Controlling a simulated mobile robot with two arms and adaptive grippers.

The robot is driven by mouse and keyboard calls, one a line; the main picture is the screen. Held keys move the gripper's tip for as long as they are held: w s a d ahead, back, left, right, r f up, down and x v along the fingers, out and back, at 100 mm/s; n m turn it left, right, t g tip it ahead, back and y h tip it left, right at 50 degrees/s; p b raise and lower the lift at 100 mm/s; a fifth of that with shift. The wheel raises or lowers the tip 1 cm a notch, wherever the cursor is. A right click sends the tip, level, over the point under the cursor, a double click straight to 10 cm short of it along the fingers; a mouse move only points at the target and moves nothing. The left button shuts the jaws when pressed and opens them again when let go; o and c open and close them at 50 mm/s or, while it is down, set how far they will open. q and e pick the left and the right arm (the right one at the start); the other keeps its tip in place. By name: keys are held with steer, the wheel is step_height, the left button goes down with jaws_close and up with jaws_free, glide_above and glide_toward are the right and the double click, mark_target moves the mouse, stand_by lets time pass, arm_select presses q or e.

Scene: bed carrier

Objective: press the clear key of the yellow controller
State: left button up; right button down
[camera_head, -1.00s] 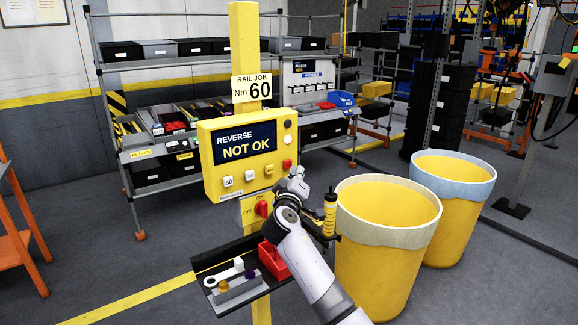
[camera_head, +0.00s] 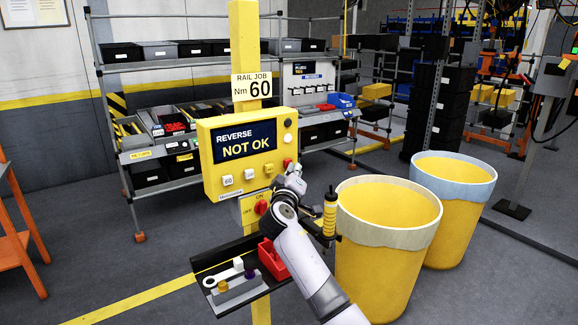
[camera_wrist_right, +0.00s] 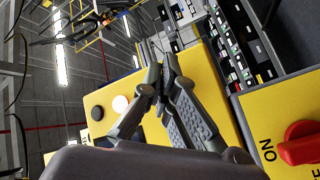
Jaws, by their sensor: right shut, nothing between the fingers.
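The yellow controller (camera_head: 208,160) is mounted on a yellow post, and its screen (camera_head: 245,143) reads "REVERSE NOT OK". Its lower edge carries a white key marked 60 (camera_head: 227,180), another white key (camera_head: 250,174) and a yellow key (camera_head: 268,169). A red key (camera_head: 287,162) sits at the lower right. I cannot read which one is the clear key. My right gripper (camera_head: 293,171) is shut and empty, just below the red key; contact cannot be told. In the right wrist view the shut fingers (camera_wrist_right: 158,66) show before the yellow housing (camera_wrist_right: 208,82). My left gripper is not in view.
A red rotary switch (camera_head: 262,208) marked ON and OFF sits below the controller. A black shelf (camera_head: 203,262) holds a red bin (camera_head: 272,259) and small parts. Two yellow barrels (camera_head: 385,260) stand to the right. Racks with bins stand behind.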

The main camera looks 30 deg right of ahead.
steer(key=shift+w+b, duration=0.3)
steer(key=shift+s, duration=0.2)
stand_by(0.4)
steer(key=shift+s+p, duration=0.4)
steer(key=shift+s, duration=0.3)
steer(key=s, duration=0.1)
steer(key=s+p, duration=0.1)
steer(key=s, duration=0.1)
steer(key=s+p, duration=0.1)
steer(key=s, duration=0.1)
steer(key=shift+d, duration=0.25)
stand_by(0.5)
